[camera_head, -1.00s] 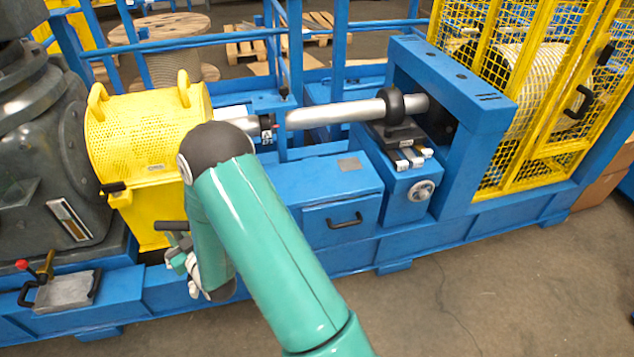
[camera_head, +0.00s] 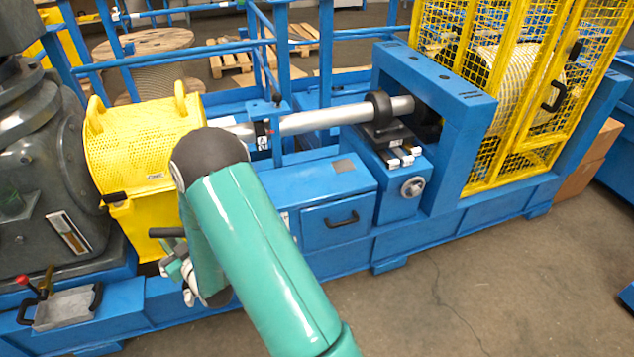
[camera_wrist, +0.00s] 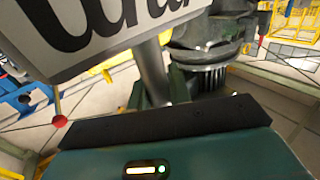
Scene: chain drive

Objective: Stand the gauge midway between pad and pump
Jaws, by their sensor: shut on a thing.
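In the wrist view, my gripper (camera_wrist: 156,92) is shut on a grey stem (camera_wrist: 152,70). The stem carries a large pale plate with black marks (camera_wrist: 100,28), which I take to be the gauge. Its full face is cut off. In the head view, my gripper (camera_head: 180,272) is low in front of the yellow guard, partly hidden by my forearm; the gauge there is mostly hidden. A grey block with a black handle and red-knobbed lever (camera_head: 65,308), perhaps the pump, sits on the blue ledge at lower left. I cannot tell which thing is the pad.
A yellow perforated guard (camera_head: 150,150) stands behind my gripper, with dark machinery (camera_head: 55,190) at left. The blue drawer unit (camera_head: 330,222) is to the right. A yellow mesh cage (camera_head: 520,100) stands at far right. The front floor (camera_head: 450,290) is clear.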

